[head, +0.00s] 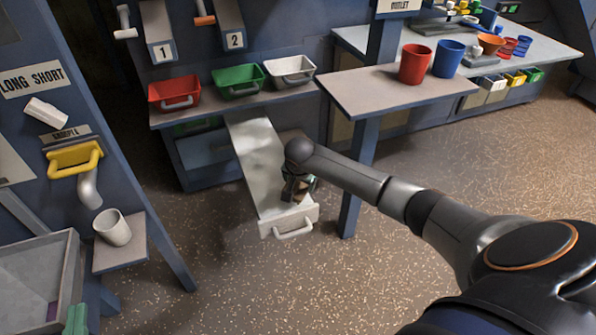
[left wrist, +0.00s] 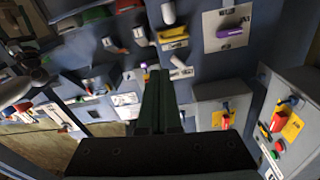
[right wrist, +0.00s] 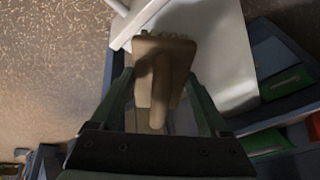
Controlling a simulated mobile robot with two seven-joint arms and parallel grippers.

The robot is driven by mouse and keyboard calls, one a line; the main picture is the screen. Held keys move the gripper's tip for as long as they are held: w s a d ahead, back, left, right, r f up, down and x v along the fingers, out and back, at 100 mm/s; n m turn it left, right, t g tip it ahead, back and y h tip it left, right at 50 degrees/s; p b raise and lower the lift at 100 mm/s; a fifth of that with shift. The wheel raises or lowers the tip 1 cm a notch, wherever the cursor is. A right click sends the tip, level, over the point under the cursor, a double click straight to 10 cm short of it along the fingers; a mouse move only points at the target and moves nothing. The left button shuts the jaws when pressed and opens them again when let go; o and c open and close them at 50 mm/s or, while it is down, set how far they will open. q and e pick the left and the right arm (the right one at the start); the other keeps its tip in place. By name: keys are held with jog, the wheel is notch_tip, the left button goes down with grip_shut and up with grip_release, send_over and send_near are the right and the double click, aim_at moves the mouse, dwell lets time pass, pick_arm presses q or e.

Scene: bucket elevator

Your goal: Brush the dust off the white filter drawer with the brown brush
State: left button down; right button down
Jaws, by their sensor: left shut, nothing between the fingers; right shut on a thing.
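The white filter drawer (head: 257,150) is pulled out from under the bench, with its white front and handle (head: 293,229) toward me. Its floor shows uneven grey patches; I cannot tell dust from shadow. My right gripper (head: 297,188) is over the drawer's front half. It is shut on the brown brush (right wrist: 165,62), which shows between its fingers in the right wrist view, over the white drawer (right wrist: 222,65). I cannot tell whether the bristles touch the drawer floor. My left gripper (head: 76,320) is at the bottom left, its fingers (left wrist: 160,100) together and empty.
Red (head: 174,93), green (head: 238,80) and white (head: 290,71) bins stand on the bench above the drawer. A table leg (head: 353,195) is close right of the drawer. A white cup (head: 112,228) stands on a left shelf, above a grey bin (head: 40,275). Open floor lies in front.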

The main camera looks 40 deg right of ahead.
jog(key=shift+r, duration=0.45)
jog(key=shift+r+p, duration=0.7)
jog(key=shift+p, duration=0.05)
jog(key=shift+r+p, duration=0.5)
jog(key=shift+r, duration=0.15)
pick_arm(q)
jog(key=s+f+n+g+y, duration=0.1)
jog(key=s+f+g, duration=0.2)
jog(key=f, duration=0.5)
jog(key=s+a+f+n+g+y, duration=0.1)
jog(key=s+f+g, duration=0.2)
jog(key=f, duration=0.5)
jog(key=shift+s+a+f+g, duration=0.2)
jog(key=shift+s+g, duration=0.1)
jog(key=shift+g, duration=0.3)
pick_arm(e)
jog(key=shift+r, duration=0.15)
pick_arm(q)
jog(key=shift+r, duration=0.1)
